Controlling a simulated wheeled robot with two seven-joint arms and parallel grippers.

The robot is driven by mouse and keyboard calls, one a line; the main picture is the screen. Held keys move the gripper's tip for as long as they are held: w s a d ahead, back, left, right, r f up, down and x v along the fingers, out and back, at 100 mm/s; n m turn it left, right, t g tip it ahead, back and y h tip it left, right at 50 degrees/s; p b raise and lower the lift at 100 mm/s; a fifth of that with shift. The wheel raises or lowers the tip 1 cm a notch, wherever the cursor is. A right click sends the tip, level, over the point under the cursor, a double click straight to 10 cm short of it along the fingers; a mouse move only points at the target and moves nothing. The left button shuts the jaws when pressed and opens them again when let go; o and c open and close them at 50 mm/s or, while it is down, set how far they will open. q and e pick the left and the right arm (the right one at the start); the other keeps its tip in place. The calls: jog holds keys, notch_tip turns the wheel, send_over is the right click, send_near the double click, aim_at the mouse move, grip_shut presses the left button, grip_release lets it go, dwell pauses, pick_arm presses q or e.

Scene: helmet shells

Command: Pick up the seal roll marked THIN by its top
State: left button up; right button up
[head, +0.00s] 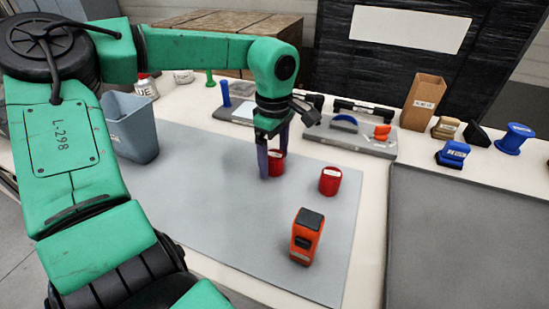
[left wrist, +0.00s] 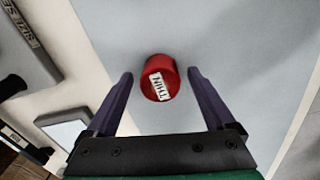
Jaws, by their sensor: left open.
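The red seal roll marked THIN (left wrist: 160,78) shows in the left wrist view, its label facing the camera. It sits on the grey mat, beyond and between the open fingers. My left gripper (left wrist: 158,86) is open and empty, with a finger to each side of the roll and a gap on both sides. In the head view the left gripper (head: 272,160) points down over the same red roll (head: 277,164), partly hidden behind a finger. A second red roll (head: 330,181) stands to its right; its marking is too small to read. My right gripper is not in view.
An orange-red device (head: 306,237) with a dark top stands nearer on the grey mat (head: 210,200). A blue-grey bin (head: 130,128) is at the left. A grey tray (head: 350,137) with parts lies behind the rolls.

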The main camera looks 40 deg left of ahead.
pick_arm(q)
grip_shut()
jog(key=shift+r, duration=0.2)
